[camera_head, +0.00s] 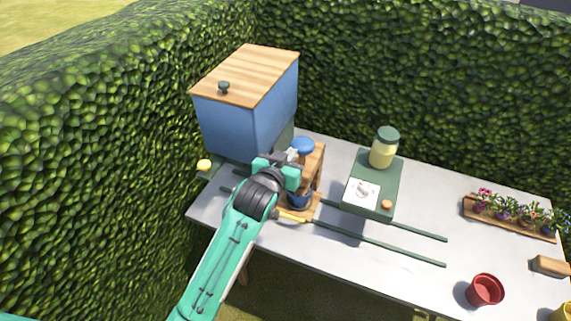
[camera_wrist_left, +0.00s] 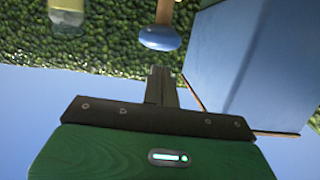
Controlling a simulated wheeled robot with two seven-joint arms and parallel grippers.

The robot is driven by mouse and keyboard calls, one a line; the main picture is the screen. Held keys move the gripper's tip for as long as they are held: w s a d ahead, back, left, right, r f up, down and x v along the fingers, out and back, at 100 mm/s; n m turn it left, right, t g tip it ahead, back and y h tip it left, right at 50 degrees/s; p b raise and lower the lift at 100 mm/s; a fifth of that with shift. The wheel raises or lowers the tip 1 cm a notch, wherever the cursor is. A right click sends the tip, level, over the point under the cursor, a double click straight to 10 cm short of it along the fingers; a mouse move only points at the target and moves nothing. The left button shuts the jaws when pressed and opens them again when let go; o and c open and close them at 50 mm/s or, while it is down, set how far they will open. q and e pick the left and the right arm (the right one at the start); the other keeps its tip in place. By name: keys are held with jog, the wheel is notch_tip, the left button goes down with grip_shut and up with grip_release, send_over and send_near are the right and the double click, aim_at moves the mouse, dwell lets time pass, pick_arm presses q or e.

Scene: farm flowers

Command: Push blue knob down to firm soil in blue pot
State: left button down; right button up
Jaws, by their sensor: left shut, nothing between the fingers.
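The blue knob (camera_head: 303,146) is a rounded cap on top of a small wooden press stand (camera_head: 318,165). It also shows in the left wrist view (camera_wrist_left: 161,38), just beyond my fingertips. The blue pot (camera_head: 299,199) sits low in the stand, partly hidden by my arm; its soil cannot be made out. My left gripper (camera_head: 295,157) is shut and empty, beside the knob on its near left side. In the left wrist view its closed fingers (camera_wrist_left: 162,74) point toward the knob with a small gap in the picture. My right gripper is not in view.
A large blue bin (camera_head: 240,120) with a wooden lid stands behind left. A green machine with a jar (camera_head: 384,148) stands to the right, with green rails (camera_head: 390,248) before it. A flower tray (camera_head: 515,217) and red pot (camera_head: 485,290) are at the right. Table between is clear.

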pick_arm(q)
jog(key=v, duration=0.3)
jog(key=shift+b, duration=0.35)
jog(key=shift+d+r, duration=0.1)
dwell(0.5)
